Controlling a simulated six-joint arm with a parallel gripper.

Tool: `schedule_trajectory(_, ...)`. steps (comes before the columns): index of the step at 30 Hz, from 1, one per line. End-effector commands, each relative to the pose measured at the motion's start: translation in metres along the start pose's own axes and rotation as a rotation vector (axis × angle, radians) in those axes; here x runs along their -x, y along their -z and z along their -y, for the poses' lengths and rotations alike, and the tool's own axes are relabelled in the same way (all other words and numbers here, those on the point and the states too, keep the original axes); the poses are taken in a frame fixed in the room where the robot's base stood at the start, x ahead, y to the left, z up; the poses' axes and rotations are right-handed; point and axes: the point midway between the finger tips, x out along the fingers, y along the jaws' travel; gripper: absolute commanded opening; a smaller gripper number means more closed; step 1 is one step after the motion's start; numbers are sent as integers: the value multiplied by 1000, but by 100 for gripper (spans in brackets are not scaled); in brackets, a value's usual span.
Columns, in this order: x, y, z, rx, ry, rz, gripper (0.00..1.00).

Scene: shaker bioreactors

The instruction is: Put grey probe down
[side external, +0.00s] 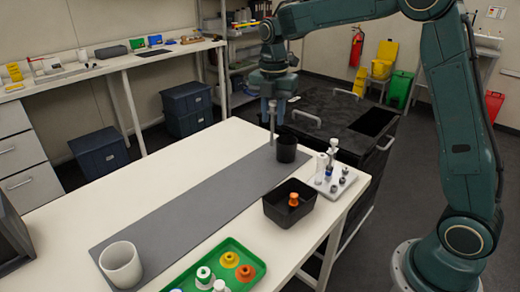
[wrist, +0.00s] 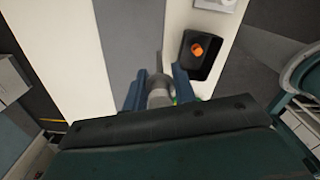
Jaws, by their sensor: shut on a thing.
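The grey probe (side external: 272,125) hangs upright from my gripper (side external: 272,100) in the side view, its lower end close beside the left of a black cup (side external: 287,149). I cannot tell whether the tip touches the mat or is just above it. In the wrist view, the blue fingers of my gripper (wrist: 158,84) are closed around the grey probe (wrist: 157,95). The black cup cannot be made out in the wrist view. A white rack (side external: 334,184) holding several small pieces stands right of the cup.
A grey mat (side external: 190,209) runs along the white table (side external: 75,200). A black bin (side external: 275,212) with an orange-topped item stands near the right edge. A green tray (side external: 250,284) with several capped items and a white cup (side external: 121,265) are in front. The mat's middle is clear.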

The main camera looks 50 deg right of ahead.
Motion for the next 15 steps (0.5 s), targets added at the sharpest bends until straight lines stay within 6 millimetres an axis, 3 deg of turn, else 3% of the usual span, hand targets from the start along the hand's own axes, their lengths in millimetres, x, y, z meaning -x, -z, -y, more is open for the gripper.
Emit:
schedule_trajectory(6, -13, 56, -60, 151, 3, 5, 3)
schedule_trajectory(15, -35, 148, -122, 344, 4, 13, 3)
